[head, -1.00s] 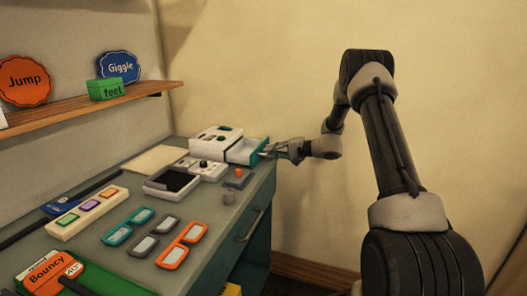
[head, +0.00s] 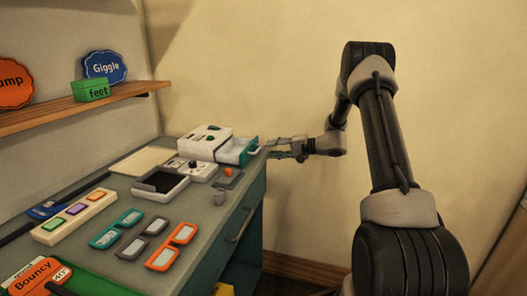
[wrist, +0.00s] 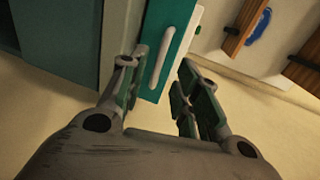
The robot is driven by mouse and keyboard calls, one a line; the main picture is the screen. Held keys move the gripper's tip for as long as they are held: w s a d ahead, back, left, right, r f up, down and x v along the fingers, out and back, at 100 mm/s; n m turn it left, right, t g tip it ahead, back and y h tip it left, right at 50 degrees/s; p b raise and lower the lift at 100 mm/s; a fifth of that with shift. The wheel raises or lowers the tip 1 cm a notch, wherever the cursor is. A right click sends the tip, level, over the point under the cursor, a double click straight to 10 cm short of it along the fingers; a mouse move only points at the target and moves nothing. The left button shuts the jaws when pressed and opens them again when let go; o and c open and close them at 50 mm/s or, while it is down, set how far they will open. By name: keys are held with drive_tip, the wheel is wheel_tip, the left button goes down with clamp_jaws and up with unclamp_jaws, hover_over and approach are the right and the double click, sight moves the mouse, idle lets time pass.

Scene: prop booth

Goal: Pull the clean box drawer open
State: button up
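My gripper (head: 274,150) is just right of that handle, level with the drawer. In the wrist view, the fingers (wrist: 160,72) are spread, and the white handle (wrist: 163,57) shows between and just beyond their tips. Nothing is gripped. Whether a finger touches the handle, I cannot tell.
On the desk (head: 200,215), a white device with a dark screen (head: 160,181) and a small orange-buttoned block (head: 228,176) lie near the box. A desk drawer handle (head: 240,226) juts from the front. A wall shelf (head: 65,112) is at left. The floor right of the desk is open.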

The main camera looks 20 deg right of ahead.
drive_tip(key=v, duration=0.6)
drive_tip(key=shift+s+d, duration=0.15)
drive_tip(key=shift+d, duration=0.05)
